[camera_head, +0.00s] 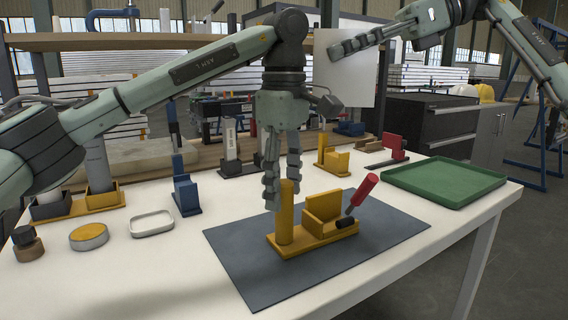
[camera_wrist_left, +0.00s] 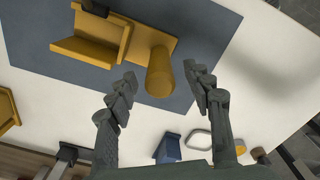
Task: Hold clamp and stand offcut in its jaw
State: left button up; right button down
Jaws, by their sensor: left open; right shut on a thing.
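A yellow clamp (camera_head: 324,212) stands on the dark blue mat, with a round post (camera_head: 286,222), an upright jaw block and a red-handled screw (camera_head: 365,190). In the left wrist view the clamp's post (camera_wrist_left: 160,76) lies between my left fingertips. My left gripper (camera_head: 282,186) points down at the top of the post, open, with a finger on either side. My right gripper (camera_head: 366,40) is raised at the upper right, shut on a flat pale square sheet, likely the offcut (camera_head: 345,80), which hangs upright well above the table. Its gripped edge is partly hidden by the fingers.
The mat (camera_head: 255,275) has free room around the clamp. A green tray (camera_head: 443,182) is at right. Blue (camera_head: 185,190), black, yellow (camera_head: 333,160) and red clamps stand behind. A white dish (camera_head: 152,223), yellow tin (camera_head: 89,237) and brown-based item (camera_head: 27,245) are at left.

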aim_at(284, 225)
pick_arm(q)
notch_tip(284, 225, down, 7)
jog(key=shift+f, duration=0.2)
dwell(0.3)
grip_shut()
dwell(0.4)
